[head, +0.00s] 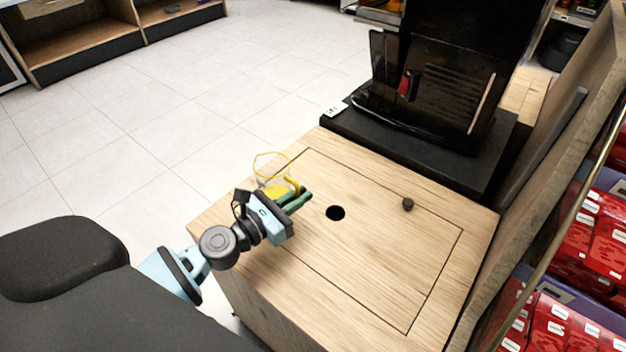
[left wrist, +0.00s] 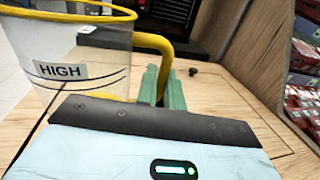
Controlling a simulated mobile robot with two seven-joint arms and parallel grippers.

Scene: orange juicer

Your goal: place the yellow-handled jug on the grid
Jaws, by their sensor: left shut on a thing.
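The clear jug (head: 272,173) has a yellow rim and a yellow handle, and it is at the far left edge of the wooden counter. In the left wrist view the jug (left wrist: 65,75) stands left of my fingers, with a "HIGH" label. My left gripper (head: 302,200) is shut on the yellow handle, its green fingers on either side of it (left wrist: 160,88). I cannot tell whether the jug touches the counter. The black juicer (head: 440,75) stands on a black base (head: 410,147) at the back. I cannot clearly pick out the grid.
The wooden counter top (head: 375,255) has a round dark hole (head: 335,213) and a small dark knob (head: 407,204). A wooden side wall (head: 560,150) and shelves of red packs (head: 600,240) bound the right.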

